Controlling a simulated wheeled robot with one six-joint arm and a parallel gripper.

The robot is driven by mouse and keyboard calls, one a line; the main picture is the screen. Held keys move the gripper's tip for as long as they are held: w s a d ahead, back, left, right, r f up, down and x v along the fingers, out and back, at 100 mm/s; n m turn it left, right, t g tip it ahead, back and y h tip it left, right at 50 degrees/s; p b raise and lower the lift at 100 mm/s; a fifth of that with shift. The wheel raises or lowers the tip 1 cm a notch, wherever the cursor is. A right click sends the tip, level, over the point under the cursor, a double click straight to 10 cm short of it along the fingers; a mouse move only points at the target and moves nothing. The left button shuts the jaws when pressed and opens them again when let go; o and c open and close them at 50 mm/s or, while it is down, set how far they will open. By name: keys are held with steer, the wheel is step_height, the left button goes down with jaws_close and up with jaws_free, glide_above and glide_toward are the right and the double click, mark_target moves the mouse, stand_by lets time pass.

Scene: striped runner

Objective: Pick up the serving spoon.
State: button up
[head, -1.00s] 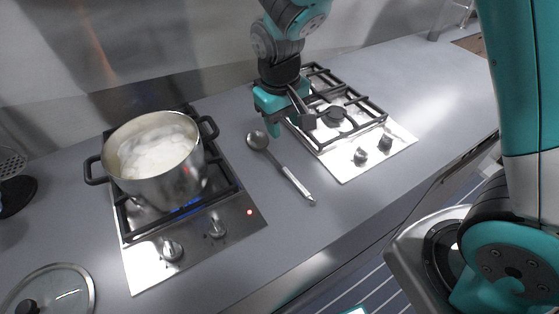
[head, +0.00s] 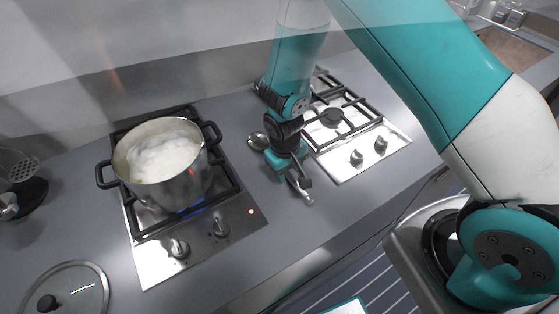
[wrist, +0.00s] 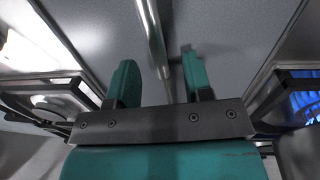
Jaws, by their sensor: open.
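The serving spoon (head: 258,141) lies on the grey counter between the two hobs. Its bowl points to the back and its handle end to the front; my gripper hides the middle of it in the head view. My gripper (head: 296,182) is over the spoon's handle, pointing down. In the wrist view the open, empty fingers (wrist: 156,82) stand on either side of the metal handle (wrist: 152,35), which runs between them. I cannot tell how high the fingertips are above the counter.
A steel pot (head: 165,168) with white foaming contents stands on the left hob (head: 160,261), close to the spoon. The right hob (head: 372,148) has a bare grate. A glass lid (head: 75,291) lies at the front left. The counter in front of the spoon is clear.

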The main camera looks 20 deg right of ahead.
steer(key=shift+f, duration=0.6)
jaws_close()
steer(key=shift+r, duration=0.1)
step_height(320, 180, up, 20)
steer(key=b, duration=0.3)
steer(key=shift+b, duration=0.4)
steer(key=shift+d, duration=0.1)
